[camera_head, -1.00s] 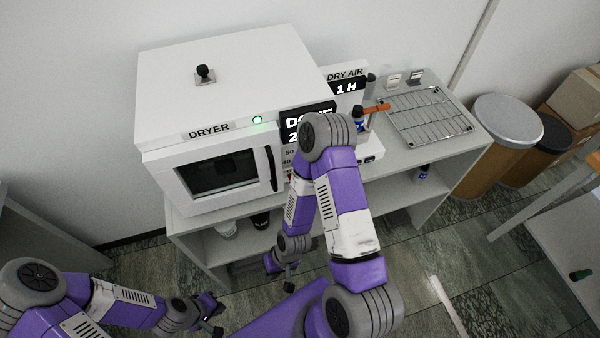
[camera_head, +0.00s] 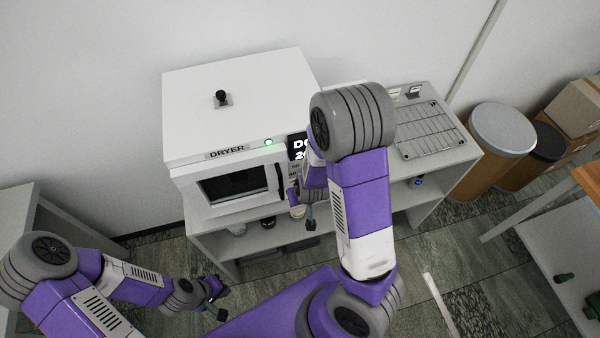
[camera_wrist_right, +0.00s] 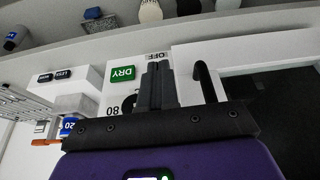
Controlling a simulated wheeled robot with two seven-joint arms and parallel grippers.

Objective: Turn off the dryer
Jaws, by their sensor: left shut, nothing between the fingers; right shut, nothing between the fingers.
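The white dryer (camera_head: 240,100) stands on a shelf unit, its front door (camera_head: 235,187) shut and a green light (camera_head: 268,142) lit above it. Its display (camera_head: 297,147) is partly hidden by my right arm. In the right wrist view, my right gripper (camera_wrist_right: 158,68) is shut and empty in front of the control panel. The OFF label (camera_wrist_right: 157,57) is just beyond the fingertips, with a green DRY label (camera_wrist_right: 122,74) beside them. A dark knob (camera_wrist_right: 128,103) is partly hidden; contact cannot be told. My left gripper (camera_head: 216,298) is shut and empty, low and away from the dryer.
The dark door handle (camera_wrist_right: 205,82) is close beside my right fingers. A wire rack (camera_head: 432,132) lies on the shelf top right of the dryer. Bottles stand on the shelf below. Round bins (camera_head: 500,130) stand at the right.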

